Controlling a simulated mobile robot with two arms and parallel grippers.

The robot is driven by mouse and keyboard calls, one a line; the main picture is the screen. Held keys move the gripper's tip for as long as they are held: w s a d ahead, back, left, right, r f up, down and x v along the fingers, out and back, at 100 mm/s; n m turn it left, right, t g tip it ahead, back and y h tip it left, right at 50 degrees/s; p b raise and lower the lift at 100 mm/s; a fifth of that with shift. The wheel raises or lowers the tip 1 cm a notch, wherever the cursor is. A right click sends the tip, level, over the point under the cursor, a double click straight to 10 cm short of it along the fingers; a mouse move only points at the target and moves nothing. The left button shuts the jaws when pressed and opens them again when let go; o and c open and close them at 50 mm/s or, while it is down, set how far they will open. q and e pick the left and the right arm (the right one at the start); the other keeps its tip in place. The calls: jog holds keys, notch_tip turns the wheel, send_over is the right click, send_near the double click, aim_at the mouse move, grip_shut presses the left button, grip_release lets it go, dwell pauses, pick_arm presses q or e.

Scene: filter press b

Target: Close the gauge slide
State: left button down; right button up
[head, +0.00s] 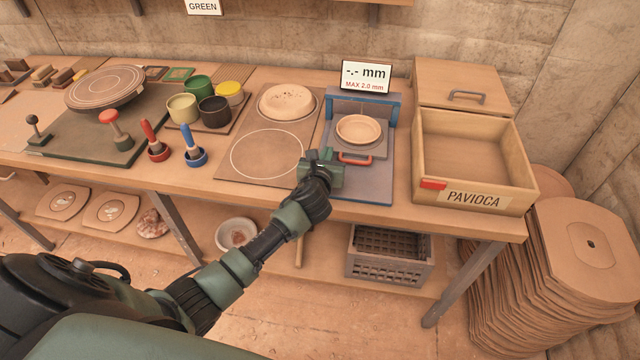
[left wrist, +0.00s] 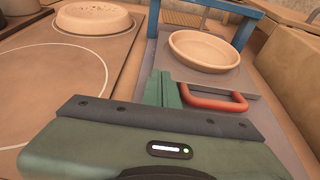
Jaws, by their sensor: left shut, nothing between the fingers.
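The gauge (head: 383,165) is a blue-grey base with a blue frame (head: 390,103) at its back. Its grey slide plate (head: 375,143) carries a shallow tan dish (head: 359,129) and sits in front of the frame. A red handle (head: 355,159) is at the slide's front edge; it also shows in the left wrist view (left wrist: 214,98). My left gripper (head: 320,158) is shut and empty, just left of the red handle. In the left wrist view its fingers (left wrist: 163,88) stand beside the handle's left end; I cannot tell whether they touch it. My right gripper is not in view.
A display (head: 366,77) above the gauge reads "-.- mm, MAX 2.0 mm". A wooden box (head: 470,150) labelled PAVIOCA stands to the right. A board (head: 232,168) with a white circle and a round tan disc (head: 287,102) lies to the left. Blue (head: 192,150) and red stamps stand farther left.

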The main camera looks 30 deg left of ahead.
aim_at(333, 132)
pick_arm(q)
jog(key=w, duration=0.2)
jog(key=w+a, duration=0.1)
jog(key=w, duration=0.2)
jog(key=shift+w+a+b, duration=0.3)
jog(key=shift+w+r, duration=0.15)
jog(key=shift+a+r, duration=0.1)
